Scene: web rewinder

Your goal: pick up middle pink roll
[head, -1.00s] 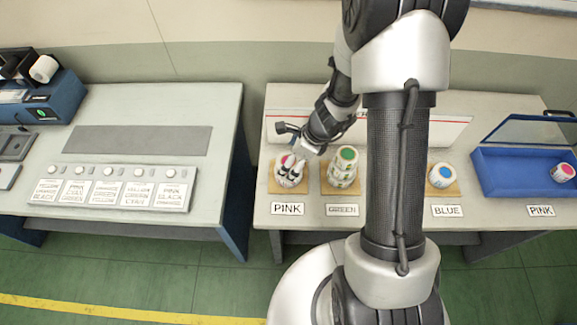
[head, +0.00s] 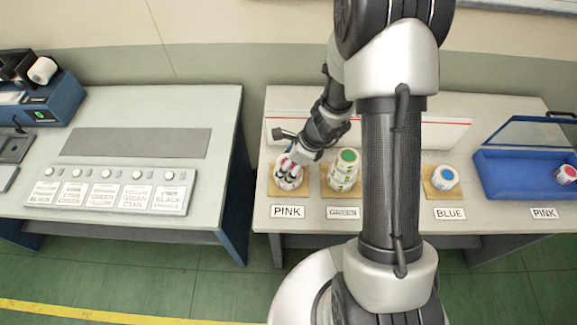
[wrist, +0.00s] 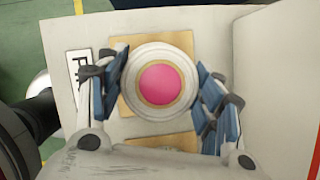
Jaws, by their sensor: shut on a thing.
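A white roll with a pink centre (wrist: 160,85) sits between the two fingers of my gripper (wrist: 161,76) in the wrist view, upright, seen from above. The fingers press on its left and right sides. In the head view my gripper (head: 291,163) is over the tan board behind the PINK label (head: 287,212). My fingers cover much of the pink-centred roll (head: 287,183) there. How many rolls are stacked under it is hidden.
A green-centred stack (head: 345,170) stands close to the right of my gripper. Further right are a blue-centred roll (head: 445,177) and an open blue box (head: 500,178) with a pink-centred roll (head: 566,174) in it. A left table (head: 222,150) holds a button panel.

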